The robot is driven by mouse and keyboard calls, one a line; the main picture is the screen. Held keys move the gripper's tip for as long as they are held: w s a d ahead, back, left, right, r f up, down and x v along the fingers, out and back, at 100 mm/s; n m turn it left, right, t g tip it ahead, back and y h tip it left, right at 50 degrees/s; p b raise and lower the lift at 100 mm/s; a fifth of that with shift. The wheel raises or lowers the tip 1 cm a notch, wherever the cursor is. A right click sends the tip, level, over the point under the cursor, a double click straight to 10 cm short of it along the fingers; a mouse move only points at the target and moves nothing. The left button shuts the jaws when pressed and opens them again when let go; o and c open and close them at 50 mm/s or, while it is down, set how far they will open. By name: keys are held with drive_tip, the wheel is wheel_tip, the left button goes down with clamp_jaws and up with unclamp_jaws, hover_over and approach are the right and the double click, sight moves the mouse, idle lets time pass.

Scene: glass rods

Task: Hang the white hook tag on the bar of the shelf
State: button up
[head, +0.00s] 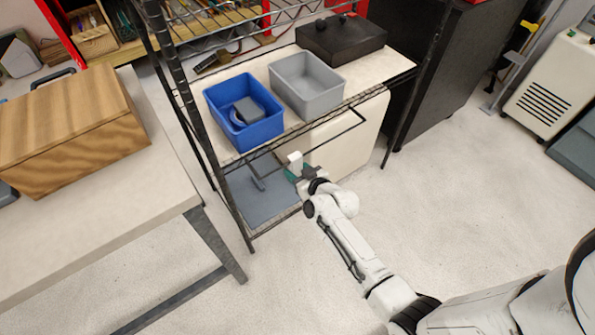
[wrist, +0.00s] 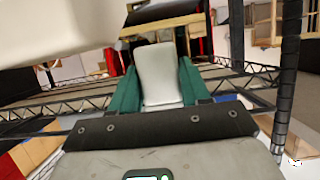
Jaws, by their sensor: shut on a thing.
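The white hook tag (head: 295,158) is upright in my gripper (head: 298,173), near the front of the wire shelf. In the wrist view the tag (wrist: 158,72) is a pale, rounded piece between the two green fingers of my gripper (wrist: 157,90), which are shut on it. Its hook shape cannot be made out. The thin dark bar (head: 340,134) stands out in front of the shelf's edge. The tag is close to the bar's left part in the head view; I cannot tell whether they touch.
The shelf board (head: 381,77) holds a blue bin (head: 223,97) with things inside, a grey bin (head: 320,102) and a black box (head: 352,45). A large white box (head: 345,148) stands below. A table with a wooden box (head: 70,125) is at left. Open floor lies in front.

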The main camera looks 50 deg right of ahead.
drive_tip(key=o, duration=1.1)
drive_tip(key=v, duration=1.1)
drive_tip(key=shift+w, duration=0.1)
